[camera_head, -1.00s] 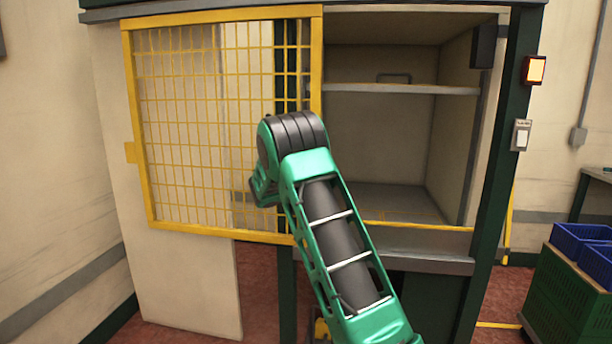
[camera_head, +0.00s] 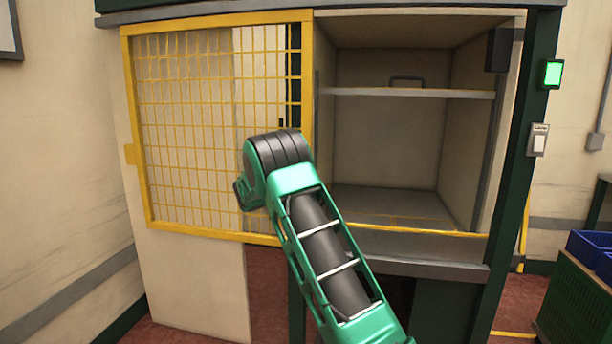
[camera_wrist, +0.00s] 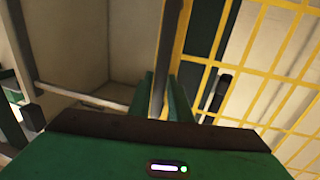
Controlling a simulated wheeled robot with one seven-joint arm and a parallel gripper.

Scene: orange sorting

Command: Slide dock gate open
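The dock gate (camera_head: 309,70) is a yellow-framed mesh panel covering the left part of the cabinet front. The right part of the cabinet is uncovered. In the head view my gripper is hidden behind my green arm, low near the gate's right edge. In the wrist view my gripper (camera_wrist: 164,95) has its green fingers close together around a narrow upright grey bar at the gate's edge (camera_wrist: 180,45). It looks shut on that bar, though the contact is partly hidden. A black handle-like piece (camera_wrist: 217,93) shows beside the fingers, apart from them.
The cabinet's shelf (camera_head: 400,93) crosses the open bay, and a dark green post (camera_head: 515,160) stands at its right. A lamp on the post (camera_head: 552,74) glows green. Blue bins (camera_head: 590,245) sit on a green crate (camera_head: 570,310) at the right.

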